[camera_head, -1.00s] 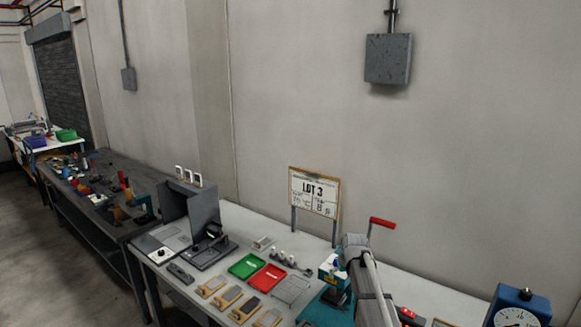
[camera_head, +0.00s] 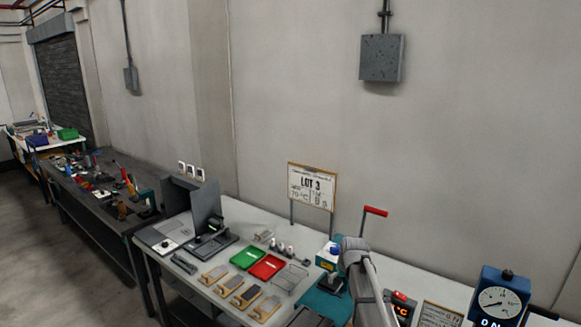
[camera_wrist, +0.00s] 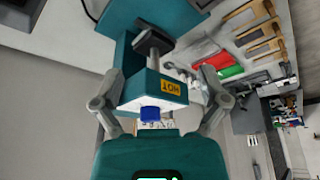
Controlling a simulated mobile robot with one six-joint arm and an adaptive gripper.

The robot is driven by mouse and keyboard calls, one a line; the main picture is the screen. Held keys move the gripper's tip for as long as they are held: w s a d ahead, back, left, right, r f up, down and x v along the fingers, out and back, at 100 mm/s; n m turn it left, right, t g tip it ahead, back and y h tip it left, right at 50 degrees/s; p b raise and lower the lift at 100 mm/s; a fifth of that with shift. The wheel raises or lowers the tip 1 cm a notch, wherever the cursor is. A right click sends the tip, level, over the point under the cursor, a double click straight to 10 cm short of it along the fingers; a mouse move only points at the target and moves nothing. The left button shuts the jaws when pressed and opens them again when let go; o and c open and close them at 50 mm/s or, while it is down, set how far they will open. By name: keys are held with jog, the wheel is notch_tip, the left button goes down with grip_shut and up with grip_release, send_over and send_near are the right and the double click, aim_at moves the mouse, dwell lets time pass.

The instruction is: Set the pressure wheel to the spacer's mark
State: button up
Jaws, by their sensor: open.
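A small press with a teal base (camera_head: 322,303) stands on the bench beside my arm in the head view. A blue knob (camera_head: 336,249) on its head may be the pressure wheel. In the wrist view the press head (camera_wrist: 150,90) carries a yellow HOT label, and the blue knob (camera_wrist: 150,113) lies between my fingers, with no contact visible. My gripper (camera_wrist: 160,95) is open, with one grey finger on each side of the press head. In the head view my arm hides the gripper. I cannot identify the spacer or its mark.
A red-handled lever (camera_head: 375,211) rises behind my arm. A LOT 3 board (camera_head: 311,188) stands at the back. Green (camera_head: 247,258) and red (camera_head: 267,267) trays and several wooden-handled tools lie left of the press. A blue dial gauge (camera_head: 501,298) stands at the right.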

jog(key=s+f+m+g+b, duration=0.1)
jog(key=s+f+g+b, duration=0.1)
jog(key=s, duration=1.1)
jog(key=s+f+g+b, duration=0.2)
jog(key=s+f, duration=0.1)
jog(key=s, duration=1)
jog(key=shift+s+f+m+h, duration=0.35)
jog(key=shift+s+m+h, duration=0.05)
jog(key=shift+a, duration=0.1)
